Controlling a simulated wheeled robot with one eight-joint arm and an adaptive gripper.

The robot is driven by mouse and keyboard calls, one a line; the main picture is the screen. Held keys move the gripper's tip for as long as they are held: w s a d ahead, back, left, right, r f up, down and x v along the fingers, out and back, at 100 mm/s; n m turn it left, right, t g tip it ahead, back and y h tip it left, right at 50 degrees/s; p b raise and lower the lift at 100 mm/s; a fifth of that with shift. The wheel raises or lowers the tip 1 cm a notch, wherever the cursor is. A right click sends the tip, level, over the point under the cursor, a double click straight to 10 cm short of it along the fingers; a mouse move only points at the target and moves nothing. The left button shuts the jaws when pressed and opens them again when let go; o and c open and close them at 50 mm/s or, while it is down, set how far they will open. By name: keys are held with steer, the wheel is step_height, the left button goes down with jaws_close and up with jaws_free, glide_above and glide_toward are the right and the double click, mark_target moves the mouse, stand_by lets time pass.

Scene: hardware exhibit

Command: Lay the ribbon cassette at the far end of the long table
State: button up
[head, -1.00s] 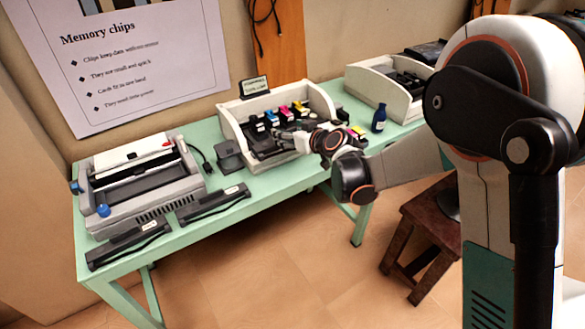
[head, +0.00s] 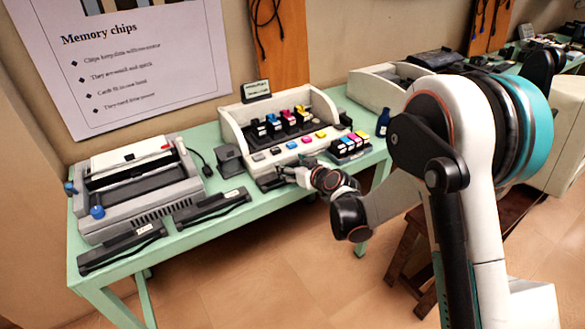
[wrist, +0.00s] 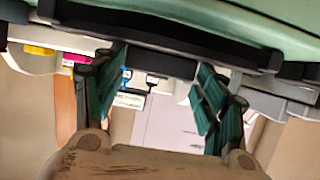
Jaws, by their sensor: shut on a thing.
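My gripper (head: 284,174) is at the front of the cartridge printer on the green long table (head: 225,233). It is shut on a dark, long piece that looks like the ribbon cassette (head: 267,184); my gripper hides part of it. In the wrist view a long black body (wrist: 170,42) crosses at the fingertips, and my gripper's teal-padded fingers (wrist: 157,85) stand apart below it. Two similar black bars with pale labels, a left one (head: 120,248) and a right one (head: 210,207), lie along the table's front edge at the left.
The printer (head: 233,128) holds several coloured cartridges. A grey machine with blue knobs (head: 135,205) fills the table's left end. A small cartridge rack (head: 350,148), a blue bottle (head: 383,122) and a cream-sided machine (head: 375,88) stand to the right. A dark stool (head: 405,250) is on the floor.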

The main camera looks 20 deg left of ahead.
steer(key=o, duration=1.1)
steer(key=shift+r, duration=0.1)
steer(key=p+v, duration=0.3)
steer(key=v, duration=0.9)
